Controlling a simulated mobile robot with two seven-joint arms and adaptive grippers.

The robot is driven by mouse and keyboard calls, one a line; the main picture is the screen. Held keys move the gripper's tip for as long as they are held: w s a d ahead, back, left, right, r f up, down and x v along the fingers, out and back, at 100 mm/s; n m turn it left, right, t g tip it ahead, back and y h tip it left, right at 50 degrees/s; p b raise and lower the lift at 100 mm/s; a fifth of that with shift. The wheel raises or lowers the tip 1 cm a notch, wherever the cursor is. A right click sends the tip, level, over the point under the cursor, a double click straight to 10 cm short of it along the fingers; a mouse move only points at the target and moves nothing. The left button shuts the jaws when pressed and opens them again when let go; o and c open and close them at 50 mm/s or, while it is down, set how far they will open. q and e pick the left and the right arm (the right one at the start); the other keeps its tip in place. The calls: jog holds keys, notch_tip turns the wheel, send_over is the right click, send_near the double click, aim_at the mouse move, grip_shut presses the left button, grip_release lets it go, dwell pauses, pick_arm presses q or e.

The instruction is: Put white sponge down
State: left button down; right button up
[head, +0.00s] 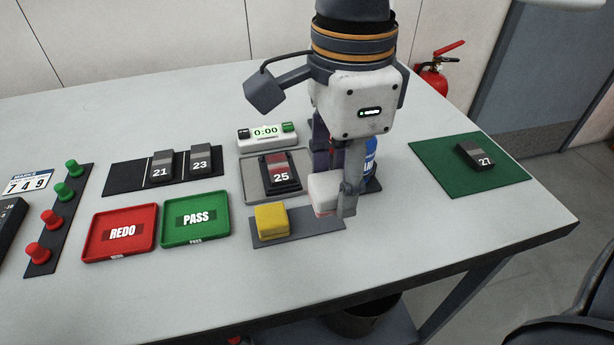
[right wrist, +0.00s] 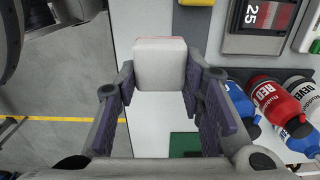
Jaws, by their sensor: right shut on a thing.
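The white sponge (head: 324,190), with a reddish layer along its lower edge, is between the fingers of my right gripper (head: 334,198). In the right wrist view the white sponge (right wrist: 160,66) sits between the fingertips of my right gripper (right wrist: 161,78), which is shut on it. In the head view it appears at the right end of the dark grey mat (head: 296,228). I cannot tell whether it touches the mat or is just above it. The yellow sponge (head: 271,220) lies on the mat's left part. My left gripper is not in view.
A grey tray (head: 250,187) with block 25 (head: 281,172) lies behind the mat. The green PASS tray (head: 196,219) and red REDO tray (head: 120,232) are left. Bottles, including a red one (right wrist: 266,93), stand close to my right gripper. The table's front right is clear.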

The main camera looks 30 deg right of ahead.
aim_at(327, 186)
jog(key=w+f, duration=0.1)
jog(key=f, duration=0.1)
jog(key=w+d+f, duration=0.1)
jog(key=w+f, duration=0.2)
jog(key=shift+w+d+f, duration=0.2)
jog(key=shift+d+f, duration=0.05)
jog(key=shift+f, duration=1.65)
jog(key=shift+f, duration=0.1)
jog(key=o, duration=1.2)
jog(key=shift+f, duration=0.1)
notch_tip(327, 186, up, 12)
jog(key=shift+r, duration=0.25)
